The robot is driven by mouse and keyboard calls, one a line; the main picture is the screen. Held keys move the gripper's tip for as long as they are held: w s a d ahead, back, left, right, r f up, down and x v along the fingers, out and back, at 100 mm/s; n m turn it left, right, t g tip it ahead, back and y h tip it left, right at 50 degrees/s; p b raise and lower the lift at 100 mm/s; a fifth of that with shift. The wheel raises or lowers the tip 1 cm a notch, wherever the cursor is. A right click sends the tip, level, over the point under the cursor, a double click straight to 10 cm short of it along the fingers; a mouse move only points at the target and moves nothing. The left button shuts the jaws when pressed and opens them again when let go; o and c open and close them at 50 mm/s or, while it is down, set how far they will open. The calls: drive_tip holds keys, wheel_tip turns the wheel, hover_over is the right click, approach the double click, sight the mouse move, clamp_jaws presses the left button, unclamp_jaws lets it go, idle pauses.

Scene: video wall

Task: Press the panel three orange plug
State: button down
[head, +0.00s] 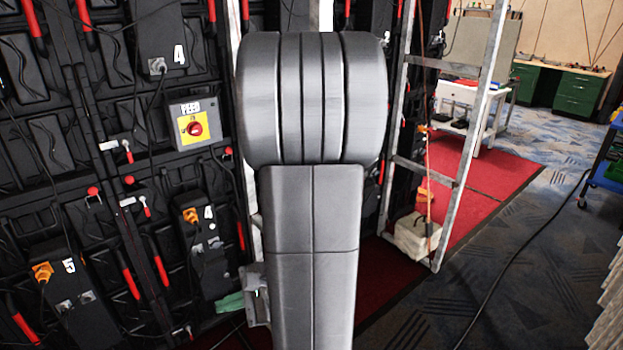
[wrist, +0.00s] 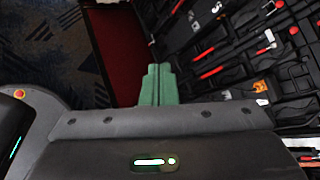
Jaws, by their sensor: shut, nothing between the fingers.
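No label reading three is legible in either view. My gripper (wrist: 158,70) has green fingers, closed together and empty, pointing toward the red floor strip and the wall's base. In the head view my gripper (head: 229,303) shows only partly, low beside my arm, right of the boxes and apart from the plugs.
A yellow switch box with a red knob (head: 195,128) and red-handled levers stud the black wall. A metal ladder frame (head: 440,150) stands right of my arm, with a pale block (head: 416,236) at its foot. A cable crosses the open carpet (head: 540,270).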

drive_tip(key=w+a+f+m+t+y+b, duration=0.1)
drive_tip(key=w+a+f+m+t+b, duration=0.1)
drive_tip(key=w+f+m+t+b, duration=0.9)
drive_tip(key=w+f+m+b, duration=0.1)
drive_tip(key=w+f+m, duration=0.3)
drive_tip(key=w+f, duration=0.3)
drive_tip(key=shift+w+a+f, duration=0.2)
drive_tip(key=shift+w, duration=1.5)
